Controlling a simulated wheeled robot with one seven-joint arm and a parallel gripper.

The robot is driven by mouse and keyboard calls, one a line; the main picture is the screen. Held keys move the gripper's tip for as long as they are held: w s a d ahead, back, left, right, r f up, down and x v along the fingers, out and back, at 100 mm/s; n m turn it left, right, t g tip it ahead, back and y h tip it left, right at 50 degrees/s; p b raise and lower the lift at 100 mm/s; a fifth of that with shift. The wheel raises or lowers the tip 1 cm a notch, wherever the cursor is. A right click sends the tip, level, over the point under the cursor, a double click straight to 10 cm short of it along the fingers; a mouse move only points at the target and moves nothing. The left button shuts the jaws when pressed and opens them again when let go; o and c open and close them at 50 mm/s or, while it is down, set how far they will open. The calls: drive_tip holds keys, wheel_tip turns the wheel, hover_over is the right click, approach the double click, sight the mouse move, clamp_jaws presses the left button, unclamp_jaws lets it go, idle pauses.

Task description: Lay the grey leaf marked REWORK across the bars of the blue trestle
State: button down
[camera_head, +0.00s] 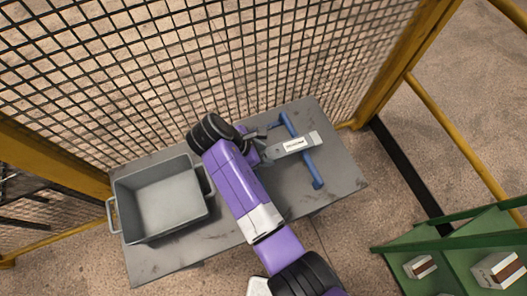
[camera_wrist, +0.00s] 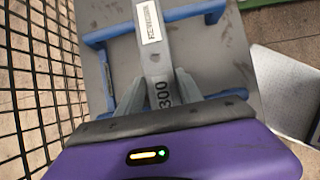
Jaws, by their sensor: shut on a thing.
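In the wrist view the leaf (camera_wrist: 154,57) also carries the dark number 300 near my fingers. My gripper (camera_head: 262,150) is shut on its near end; the fingers (camera_wrist: 160,88) show on both sides of it. The blue trestle (camera_head: 314,172) stands on the grey table under the leaf. In the wrist view the leaf passes over the far blue bar (camera_wrist: 188,13) and toward the near bar (camera_wrist: 215,98). I cannot tell whether it touches the bars.
A grey open bin (camera_head: 165,197) with handles stands empty on the table's (camera_head: 345,178) left part. A black mesh fence (camera_head: 200,60) with yellow posts rises behind the table. A green rack (camera_head: 430,252) holding boxes stands at the lower right.

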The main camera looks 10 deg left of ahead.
drive_tip(key=shift+f+b, duration=0.3)
drive_tip(key=shift+f, duration=0.35)
drive_tip(key=c, duration=0.7)
unclamp_jaws()
drive_tip(key=shift+f, duration=0.1)
drive_tip(key=v, duration=0.8)
drive_tip(key=shift+b, duration=0.3)
